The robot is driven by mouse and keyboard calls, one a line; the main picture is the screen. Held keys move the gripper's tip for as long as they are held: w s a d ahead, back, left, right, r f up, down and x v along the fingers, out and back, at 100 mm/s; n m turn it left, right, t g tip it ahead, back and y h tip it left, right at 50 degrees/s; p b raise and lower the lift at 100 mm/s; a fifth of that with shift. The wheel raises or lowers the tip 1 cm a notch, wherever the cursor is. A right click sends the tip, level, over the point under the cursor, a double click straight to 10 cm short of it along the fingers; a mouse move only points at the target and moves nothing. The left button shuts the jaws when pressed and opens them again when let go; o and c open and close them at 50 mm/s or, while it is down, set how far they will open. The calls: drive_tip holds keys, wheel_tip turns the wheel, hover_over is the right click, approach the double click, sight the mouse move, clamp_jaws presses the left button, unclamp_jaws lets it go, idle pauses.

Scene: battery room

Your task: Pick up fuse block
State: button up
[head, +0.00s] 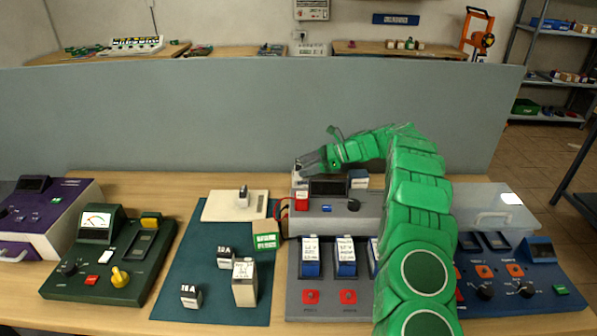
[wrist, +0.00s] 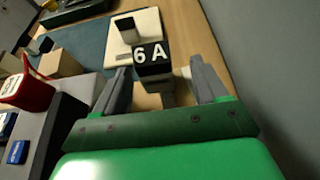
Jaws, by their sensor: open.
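A dark fuse block marked 6A (wrist: 152,60) shows between the two fingers of my gripper (wrist: 160,82) in the wrist view. My gripper is open, with a finger on each side of the block; I cannot tell whether either touches it. In the head view my gripper (head: 308,163) is low over the back left of a grey powered unit (head: 335,226), and mostly hides the 6A block. Other fuse blocks, marked 12A (head: 225,257) and 15A (head: 191,297), stand on a dark teal mat (head: 185,262). Another small block (head: 243,196) stands on a white plate (head: 222,208).
A beige box (head: 244,283) stands on the mat. A green meter panel (head: 75,270) and a purple unit (head: 75,215) are at left, a blue panel (head: 530,295) at right. A grey partition (head: 200,120) rises behind the table. My arm hides part of the grey console.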

drive_tip(key=x, duration=0.5)
drive_tip(key=shift+s+r, duration=0.1)
drive_tip(key=shift+s, duration=0.2)
drive_tip(key=shift+r, duration=0.1)
drive_tip(key=c, duration=1.2)
